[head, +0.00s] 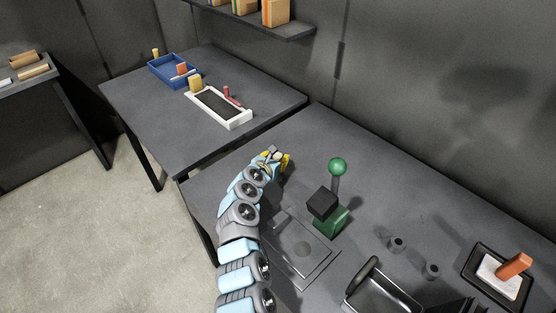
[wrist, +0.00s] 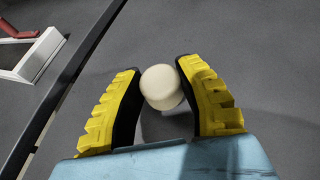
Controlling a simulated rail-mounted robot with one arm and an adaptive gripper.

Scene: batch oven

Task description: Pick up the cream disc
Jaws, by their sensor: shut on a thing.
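The cream disc (wrist: 162,86) sits between the two yellow, dark-padded fingers of my gripper (wrist: 160,88) in the wrist view. The fingers are shut on it from both sides. In the head view my gripper (head: 277,157) is over the far left corner of the near dark table. The disc shows there only as a small pale patch at the fingers. In the wrist view grey tabletop lies below the disc; I cannot tell how high it is held.
A green press-like device with a green ball knob (head: 338,166) stands right of my gripper. A gap separates this table from the far one, which holds a white-framed tray (head: 241,121) and a blue bin (head: 156,73). A black-handled pan (head: 384,291) is near the front.

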